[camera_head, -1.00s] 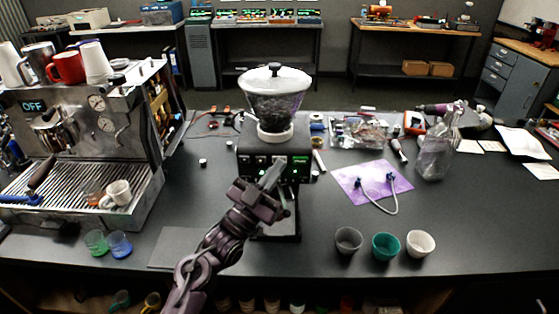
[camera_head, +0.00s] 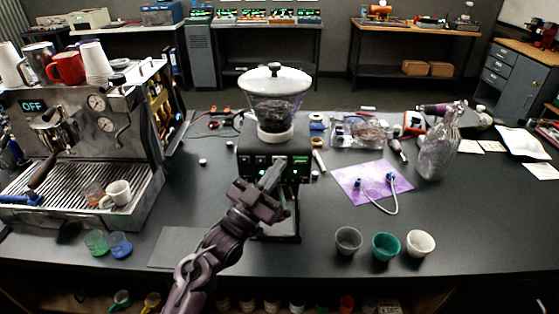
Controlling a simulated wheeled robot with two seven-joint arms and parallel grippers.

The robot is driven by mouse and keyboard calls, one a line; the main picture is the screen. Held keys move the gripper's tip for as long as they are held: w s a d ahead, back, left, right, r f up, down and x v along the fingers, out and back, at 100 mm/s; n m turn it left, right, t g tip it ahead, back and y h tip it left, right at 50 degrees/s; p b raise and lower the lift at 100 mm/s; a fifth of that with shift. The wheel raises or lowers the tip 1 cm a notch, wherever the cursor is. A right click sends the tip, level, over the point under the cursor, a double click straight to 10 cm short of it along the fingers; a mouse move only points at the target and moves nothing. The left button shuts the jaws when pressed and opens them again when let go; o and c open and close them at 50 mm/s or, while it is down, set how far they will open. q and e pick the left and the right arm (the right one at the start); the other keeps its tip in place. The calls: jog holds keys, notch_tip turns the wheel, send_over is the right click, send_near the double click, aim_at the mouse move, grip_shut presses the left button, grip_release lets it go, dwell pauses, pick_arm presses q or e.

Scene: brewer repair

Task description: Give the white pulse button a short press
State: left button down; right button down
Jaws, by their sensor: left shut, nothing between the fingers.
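The black coffee grinder (camera_head: 250,152) stands upright at the middle of the table, with a clear hopper (camera_head: 274,105) of dark beans on top. Its front panel carries small lit controls and a green display. My left gripper (camera_head: 272,174) is shut and empty, its fingertips up at the front panel. The gripper and wrist cover part of the panel and the grinder's lower front. I cannot pick out the white pulse button, and I cannot tell whether the fingertips touch the panel. My right gripper is not in view.
An espresso machine (camera_head: 135,130) reading OFF stands at the left. Three small cups, grey (camera_head: 348,240), teal (camera_head: 386,246) and white (camera_head: 420,243), stand front right. A purple mat (camera_head: 350,176) with a white hose lies behind them. Table between grinder and cups is clear.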

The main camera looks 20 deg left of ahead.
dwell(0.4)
pick_arm(q)
jog(key=shift+s+d, duration=0.2)
jog(key=shift+s, duration=0.55)
jog(key=s+p, duration=0.1)
jog(key=s, duration=0.1)
jog(key=s+d, duration=0.1)
jog(key=s, duration=0.1)
jog(key=shift+s+d+p, duration=0.2)
jog(key=shift+s+p, duration=0.2)
jog(key=shift+f, duration=0.1)
